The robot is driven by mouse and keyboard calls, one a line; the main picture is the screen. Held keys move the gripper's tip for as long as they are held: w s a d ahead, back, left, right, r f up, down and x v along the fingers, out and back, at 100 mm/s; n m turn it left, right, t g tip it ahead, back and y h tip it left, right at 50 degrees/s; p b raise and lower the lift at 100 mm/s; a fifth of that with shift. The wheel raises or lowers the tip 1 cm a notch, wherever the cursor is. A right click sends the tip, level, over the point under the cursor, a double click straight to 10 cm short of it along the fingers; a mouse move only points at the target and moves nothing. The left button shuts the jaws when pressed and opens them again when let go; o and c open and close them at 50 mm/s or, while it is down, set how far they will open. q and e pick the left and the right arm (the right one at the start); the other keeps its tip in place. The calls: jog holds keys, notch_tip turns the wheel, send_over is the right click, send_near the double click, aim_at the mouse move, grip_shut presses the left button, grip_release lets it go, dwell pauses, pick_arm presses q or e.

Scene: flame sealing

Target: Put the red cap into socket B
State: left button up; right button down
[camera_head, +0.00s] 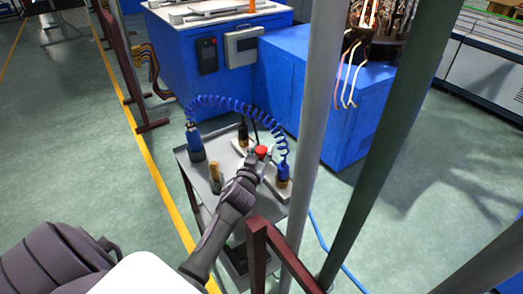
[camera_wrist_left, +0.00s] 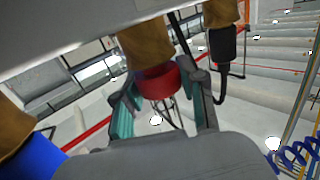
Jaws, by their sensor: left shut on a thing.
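The red cap (camera_head: 262,150) is at the tip of my left gripper (camera_head: 252,163), above the small grey cart. In the left wrist view the red cap (camera_wrist_left: 158,81) sits between the two teal-padded fingers of my left gripper (camera_wrist_left: 160,98), which is shut on it. A brown cylinder (camera_wrist_left: 147,46) shows right behind the cap in that view; I cannot tell whether they touch. No socket label is readable, so I cannot tell which is socket B. My right gripper is not in view.
The cart top (camera_head: 198,168) carries a blue tool (camera_head: 195,143) with a coiled blue hose (camera_head: 225,100), a brown-topped post (camera_head: 215,177), a black-topped piece (camera_head: 243,135) and a blue-topped piece (camera_head: 283,173). A grey pole (camera_head: 313,130) and dark red rail (camera_head: 257,255) stand close by.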

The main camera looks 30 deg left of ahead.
pick_arm(q)
jog(key=shift+f, duration=0.25)
jog(key=o, duration=0.8)
jog(key=shift+o, duration=0.4)
jog(key=shift+f, duration=0.1)
jog(key=shift+r+p, duration=4.15)
jog(key=shift+r, duration=0.55)
jog(key=shift+f, duration=0.15)
